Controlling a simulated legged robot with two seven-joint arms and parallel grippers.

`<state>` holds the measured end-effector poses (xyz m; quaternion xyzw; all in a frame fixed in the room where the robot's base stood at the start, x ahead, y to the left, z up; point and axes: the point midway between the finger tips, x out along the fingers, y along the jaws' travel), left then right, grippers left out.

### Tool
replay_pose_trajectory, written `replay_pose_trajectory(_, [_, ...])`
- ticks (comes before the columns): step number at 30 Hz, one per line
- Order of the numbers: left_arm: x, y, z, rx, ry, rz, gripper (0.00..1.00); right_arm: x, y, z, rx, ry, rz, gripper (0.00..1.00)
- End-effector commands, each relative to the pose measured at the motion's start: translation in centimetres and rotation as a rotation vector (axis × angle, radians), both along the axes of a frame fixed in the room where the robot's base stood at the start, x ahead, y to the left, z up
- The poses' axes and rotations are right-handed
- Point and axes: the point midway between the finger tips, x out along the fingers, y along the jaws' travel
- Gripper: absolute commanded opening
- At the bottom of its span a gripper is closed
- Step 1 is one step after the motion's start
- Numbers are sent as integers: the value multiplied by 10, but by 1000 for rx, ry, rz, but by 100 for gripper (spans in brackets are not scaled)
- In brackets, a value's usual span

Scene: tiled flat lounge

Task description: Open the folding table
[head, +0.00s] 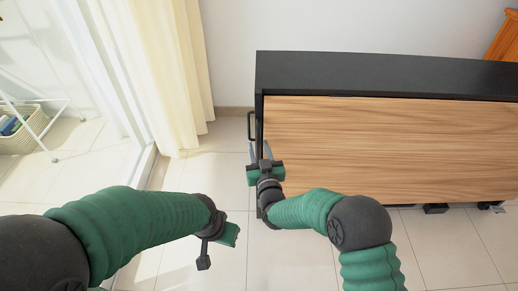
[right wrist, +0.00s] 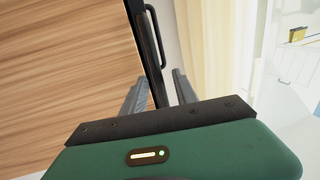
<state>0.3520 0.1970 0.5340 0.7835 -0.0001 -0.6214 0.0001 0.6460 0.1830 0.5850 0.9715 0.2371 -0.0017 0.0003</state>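The folding table (head: 390,150) stands against the back wall, with a black top and a wood-grain panel facing me; the panel also fills the left of the right wrist view (right wrist: 60,60). A black bar handle (head: 250,126) is on its left side, and it shows at top centre in the right wrist view (right wrist: 153,25). My right gripper (head: 259,150) is at the table's left edge, just below the handle in the head view. Its fingers (right wrist: 160,88) are apart, with the table's black edge between them in the picture; contact is unclear. My left gripper (head: 220,250) hangs left of the table, its fingers unclear.
A cream curtain (head: 172,70) and a glass door (head: 85,90) are on the left. A woven basket (head: 22,130) on a white rack stands behind the glass. A wooden piece (head: 505,40) is at the top right. Bare tiled floor (head: 440,245) lies in front of the table.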

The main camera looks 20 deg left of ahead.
Motion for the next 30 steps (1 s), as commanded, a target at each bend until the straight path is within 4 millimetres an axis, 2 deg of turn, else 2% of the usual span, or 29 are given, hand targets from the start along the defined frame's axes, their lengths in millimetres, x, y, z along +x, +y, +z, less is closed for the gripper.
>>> replay_pose_trajectory(5, [0,0,1,0,0,0,36,0,-1,1,0,-1,-1,35])
replay_pose_trajectory(8, [0,0,6,0,0,0,36,-7,-4,2,-2,1,-1,35])
replay_pose_trajectory(11, [0,0,16,0,0,0,36,-23,-13,5,-2,2,0,35])
replay_pose_trajectory(18, [0,0,43,0,0,0,36,-86,-45,4,-4,6,1,35])
replay_pose_trajectory(24, [0,0,56,0,0,0,36,-131,-68,1,-3,6,1,35])
replay_pose_trajectory(30, [0,0,59,0,0,0,36,-149,-77,-1,-1,3,0,35])
